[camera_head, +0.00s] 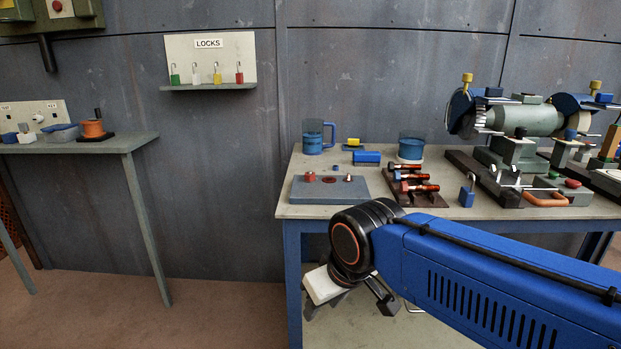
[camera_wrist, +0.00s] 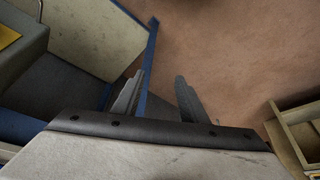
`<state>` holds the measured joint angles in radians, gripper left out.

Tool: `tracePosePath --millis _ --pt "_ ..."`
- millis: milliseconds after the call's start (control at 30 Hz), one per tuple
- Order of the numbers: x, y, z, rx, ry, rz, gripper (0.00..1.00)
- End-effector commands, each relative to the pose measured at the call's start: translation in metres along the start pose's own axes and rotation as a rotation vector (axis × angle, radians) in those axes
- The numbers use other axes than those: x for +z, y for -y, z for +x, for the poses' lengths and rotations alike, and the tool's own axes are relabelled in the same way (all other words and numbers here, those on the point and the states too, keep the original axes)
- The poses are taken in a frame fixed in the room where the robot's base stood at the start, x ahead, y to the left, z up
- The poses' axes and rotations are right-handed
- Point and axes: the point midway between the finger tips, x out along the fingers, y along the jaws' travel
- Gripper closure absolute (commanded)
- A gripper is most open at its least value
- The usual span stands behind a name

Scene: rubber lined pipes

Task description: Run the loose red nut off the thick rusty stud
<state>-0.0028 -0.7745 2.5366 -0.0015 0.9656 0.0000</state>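A grey-blue plate (camera_head: 330,191) lies at the left front of the workbench. A small red piece, which looks like the red nut (camera_head: 310,177), stands upright near the plate's left end. A flat dark red disc (camera_head: 328,180) lies in the middle and a short metal stud (camera_head: 348,178) stands at the right. The stud under the red nut is too small to make out. My gripper (camera_wrist: 158,92) has its two fingers apart with nothing between them, over bare floor. In the head view it hangs by the bench's front edge, below and apart from the plate, partly hidden by my arm.
A side table (camera_head: 120,143) stands left, with open floor between.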

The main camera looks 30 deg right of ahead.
Motion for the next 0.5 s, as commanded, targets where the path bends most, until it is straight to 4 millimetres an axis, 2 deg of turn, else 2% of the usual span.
tracePosePath --millis 267,300,367,500 --pt "0.000 0.000 0.000 0.000 0.000 0.000 0.61" --pt "0.000 0.000 0.000 0.000 0.000 0.000 0.55" --pt "-0.002 0.000 -0.001 0.000 0.001 0.005 0.55" --pt "-0.022 -0.003 -0.014 0.006 0.017 0.066 0.55"
